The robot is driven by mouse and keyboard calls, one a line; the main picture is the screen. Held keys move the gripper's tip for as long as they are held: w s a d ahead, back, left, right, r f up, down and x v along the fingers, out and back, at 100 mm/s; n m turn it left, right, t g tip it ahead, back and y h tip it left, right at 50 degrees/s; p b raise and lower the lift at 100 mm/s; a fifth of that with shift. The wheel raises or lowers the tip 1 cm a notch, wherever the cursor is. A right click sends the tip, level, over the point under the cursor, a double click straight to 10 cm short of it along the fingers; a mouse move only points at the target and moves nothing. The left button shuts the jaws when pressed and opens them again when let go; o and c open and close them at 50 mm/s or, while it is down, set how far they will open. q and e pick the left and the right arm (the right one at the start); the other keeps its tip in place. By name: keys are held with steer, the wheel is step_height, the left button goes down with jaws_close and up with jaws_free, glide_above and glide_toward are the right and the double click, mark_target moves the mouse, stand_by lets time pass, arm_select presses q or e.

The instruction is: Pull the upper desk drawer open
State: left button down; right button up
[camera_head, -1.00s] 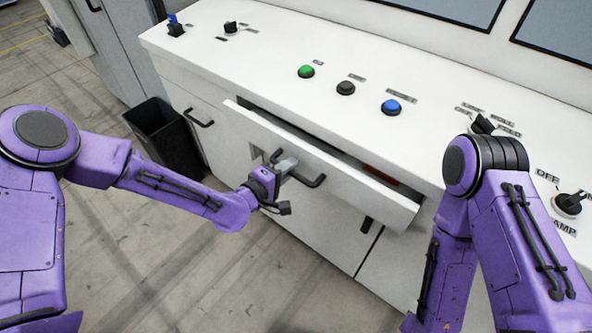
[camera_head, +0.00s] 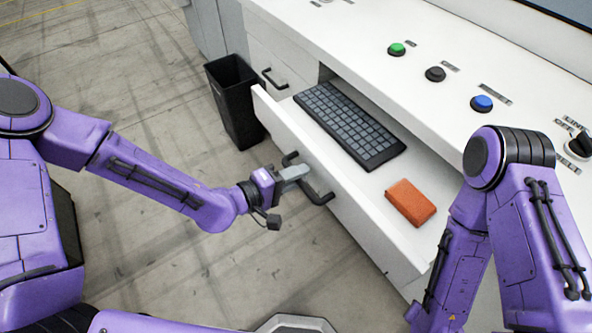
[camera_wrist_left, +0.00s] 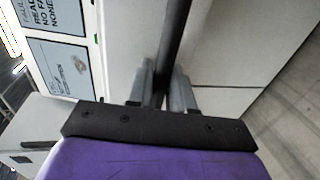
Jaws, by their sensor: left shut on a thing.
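The upper desk drawer (camera_head: 345,215) is white and stands far out from the white desk. Its black bar handle (camera_head: 318,197) is on the front face. My left gripper (camera_head: 298,174) is shut on this handle; in the left wrist view the fingers (camera_wrist_left: 165,92) stand on both sides of the dark bar (camera_wrist_left: 172,40). Inside the drawer lie a dark keyboard (camera_head: 350,125) and an orange block (camera_head: 410,202). My right arm comes down at the right, and its gripper is out of the picture.
A black bin (camera_head: 236,105) stands on the floor left of the drawer. Another drawer handle (camera_head: 272,79) is behind it. The desk top (camera_head: 400,75) bears green, black and blue buttons. The floor before the drawer is clear.

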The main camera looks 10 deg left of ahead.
arm_select(q)
steer(key=shift+s+a, duration=0.1)
steer(key=c, duration=1.1)
jaws_free()
steer(key=shift+c, duration=0.2)
steer(key=p+v, duration=0.1)
steer(key=v, duration=0.9)
steer(key=shift+s+a, duration=0.2)
